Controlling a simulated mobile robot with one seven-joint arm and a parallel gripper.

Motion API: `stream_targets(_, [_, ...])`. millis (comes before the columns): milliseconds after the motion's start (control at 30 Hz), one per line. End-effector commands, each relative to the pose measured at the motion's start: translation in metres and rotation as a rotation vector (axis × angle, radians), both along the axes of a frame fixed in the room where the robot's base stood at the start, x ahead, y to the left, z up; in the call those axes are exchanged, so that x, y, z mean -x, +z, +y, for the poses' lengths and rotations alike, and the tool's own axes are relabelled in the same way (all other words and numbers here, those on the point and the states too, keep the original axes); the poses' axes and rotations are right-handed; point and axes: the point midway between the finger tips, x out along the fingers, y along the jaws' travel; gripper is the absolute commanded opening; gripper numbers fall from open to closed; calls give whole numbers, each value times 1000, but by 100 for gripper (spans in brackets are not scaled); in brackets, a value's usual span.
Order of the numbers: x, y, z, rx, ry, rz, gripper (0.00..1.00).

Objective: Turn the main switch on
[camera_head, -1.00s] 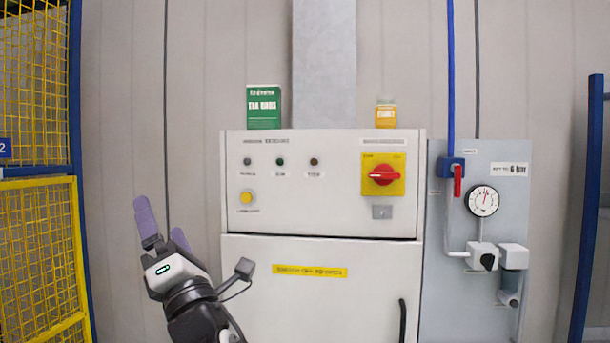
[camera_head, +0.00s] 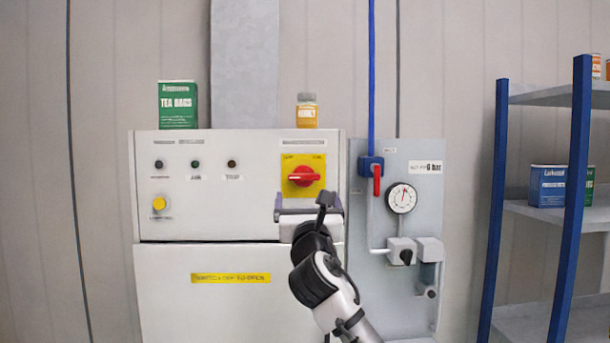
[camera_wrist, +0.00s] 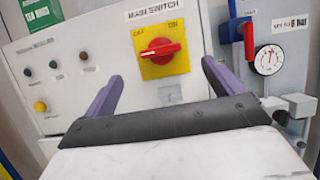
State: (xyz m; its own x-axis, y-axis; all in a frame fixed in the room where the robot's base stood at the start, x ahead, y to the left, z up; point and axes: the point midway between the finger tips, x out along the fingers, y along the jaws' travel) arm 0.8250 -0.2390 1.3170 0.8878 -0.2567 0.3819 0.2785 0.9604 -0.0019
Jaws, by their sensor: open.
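The main switch is a red rotary handle (camera_head: 304,176) on a yellow square plate (camera_head: 290,188) at the upper right of the white cabinet. In the head view its handle lies roughly horizontal. The wrist view shows the red handle (camera_wrist: 160,48) under a "MAIN SWITCH" label, tilted with the picture. My gripper (camera_head: 308,200) is in front of the cabinet, just below the switch in the head view. In the wrist view its two purple fingers (camera_wrist: 160,82) are spread apart and empty, with the switch beyond and between them. No contact with the handle shows.
A panel to the right carries a red-handled valve (camera_head: 377,180) and a gauge (camera_head: 402,198). A blue-posted shelf (camera_head: 555,210) stands at far right.

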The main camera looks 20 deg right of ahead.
Motion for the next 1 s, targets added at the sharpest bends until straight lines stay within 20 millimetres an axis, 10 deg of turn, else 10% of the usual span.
stream_targets(400, [-70, 32, -20, -2, 1, 0, 93])
stream_targets(867, [-82, 35, -23, -1, 2, -1, 93])
stream_targets(1000, [-82, 35, -23, -1, 2, -1, 77])
